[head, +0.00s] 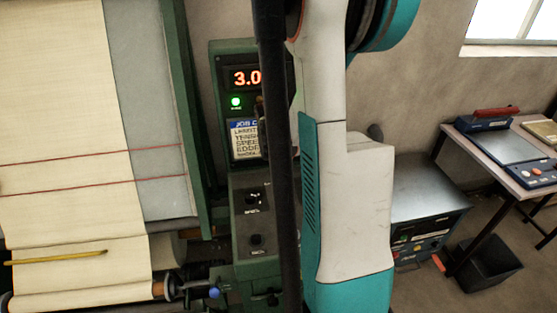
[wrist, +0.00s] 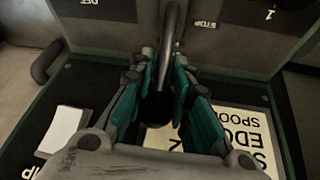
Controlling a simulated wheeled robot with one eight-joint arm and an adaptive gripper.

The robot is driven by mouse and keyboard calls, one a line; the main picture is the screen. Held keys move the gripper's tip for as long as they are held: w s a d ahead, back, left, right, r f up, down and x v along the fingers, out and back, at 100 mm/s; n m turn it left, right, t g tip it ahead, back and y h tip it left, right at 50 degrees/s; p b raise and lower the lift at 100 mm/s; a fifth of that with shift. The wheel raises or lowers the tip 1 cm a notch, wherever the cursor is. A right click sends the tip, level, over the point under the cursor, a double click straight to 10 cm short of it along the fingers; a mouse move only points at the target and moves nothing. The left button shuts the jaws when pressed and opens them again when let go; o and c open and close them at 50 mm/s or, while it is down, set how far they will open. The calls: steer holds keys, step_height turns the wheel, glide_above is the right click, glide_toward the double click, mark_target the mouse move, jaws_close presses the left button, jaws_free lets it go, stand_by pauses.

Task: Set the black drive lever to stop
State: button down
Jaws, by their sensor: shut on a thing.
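The black drive lever (wrist: 172,28) shows in the wrist view as a dark shaft running from the top edge down between my fingers. My gripper (wrist: 165,72) is shut on it, with a teal-padded finger on each side. An upside-down STOP label (wrist: 204,24) is on the panel just right of the lever. Another small label (wrist: 88,2) at the top left is partly cut off. The lever's lower end is dark and partly hidden by the fingers. In the head view my arm hides the gripper and the lever.
The green control column (head: 232,195) has a red display (head: 245,78) reading 3.0, partly covered, and a lit green lamp (head: 236,102). A loom with cream cloth (head: 70,110) stands left. A dark cabinet (head: 430,190), a table (head: 500,165) and a bin (head: 487,268) stand right.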

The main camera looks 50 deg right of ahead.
mark_target(280, 180)
steer(key=s+a+t+h+b, duration=0.2)
steer(key=b, duration=0.1)
steer(key=shift+s+a+r+t, duration=0.15)
steer(key=shift+s+r+t, duration=0.15)
steer(key=shift+s, duration=0.05)
steer(key=shift+s+a+r+h, duration=0.25)
steer(key=shift+s+a+h, duration=0.15)
steer(key=shift+s, duration=0.1)
steer(key=c, duration=1.3)
jaws_free()
